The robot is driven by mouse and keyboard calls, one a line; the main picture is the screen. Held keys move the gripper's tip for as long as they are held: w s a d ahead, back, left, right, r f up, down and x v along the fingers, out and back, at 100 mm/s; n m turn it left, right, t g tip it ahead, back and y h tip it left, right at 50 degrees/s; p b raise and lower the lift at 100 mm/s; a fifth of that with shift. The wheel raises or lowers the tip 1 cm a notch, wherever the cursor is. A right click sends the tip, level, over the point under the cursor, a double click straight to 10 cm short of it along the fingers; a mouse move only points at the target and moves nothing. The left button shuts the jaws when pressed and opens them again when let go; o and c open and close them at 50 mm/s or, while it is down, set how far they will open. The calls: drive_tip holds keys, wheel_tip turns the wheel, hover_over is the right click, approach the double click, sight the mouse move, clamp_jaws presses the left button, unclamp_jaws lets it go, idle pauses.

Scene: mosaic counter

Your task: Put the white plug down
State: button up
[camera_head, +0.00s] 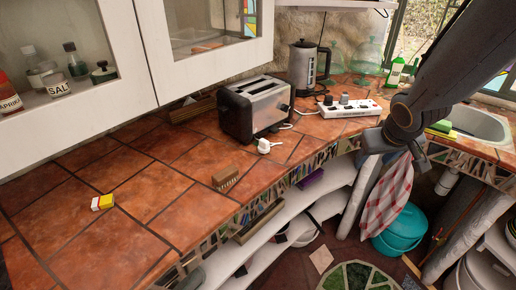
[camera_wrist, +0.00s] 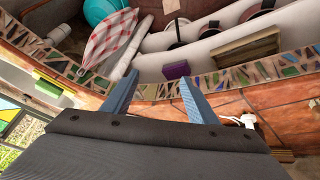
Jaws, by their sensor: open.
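The white plug (camera_head: 265,146) lies on the terracotta-tiled counter (camera_head: 150,190), just in front of the toaster and near the counter's front edge. It also shows in the wrist view (camera_wrist: 248,120), right of the right finger, partly cut off by my gripper's dark body. My gripper (camera_wrist: 160,92) is open, its two blue fingers apart with nothing between them. In the head view my gripper (camera_head: 418,155) hangs at the lower end of my dark arm, near the front edge, well right of the plug and apart from it.
A black and silver toaster (camera_head: 256,110) stands behind the plug. A white power strip (camera_head: 348,108) with dark plugs lies to its right, a kettle (camera_head: 302,66) behind.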

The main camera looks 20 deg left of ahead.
drive_tip(key=w+a+n+t+y, duration=0.1)
drive_tip(key=w+a+n+y, duration=0.2)
drive_tip(key=w+a, duration=0.6)
drive_tip(key=n+g+y, duration=0.3)
drive_tip(key=n+y, duration=0.2)
approach(267, 142)
drive_tip(key=x, duration=0.3)
drive_tip(key=shift+w, duration=0.1)
drive_tip(key=shift+a+f+n, duration=0.15)
drive_tip(key=shift+a+n, duration=0.15)
drive_tip(key=shift+a, duration=0.05)
drive_tip(key=shift+p+x, duration=0.8)
drive_tip(key=shift+x, duration=2.75)
drive_tip(key=shift+d+f, duration=0.15)
drive_tip(key=c, duration=1.2)
drive_tip(key=shift+c, duration=0.4)
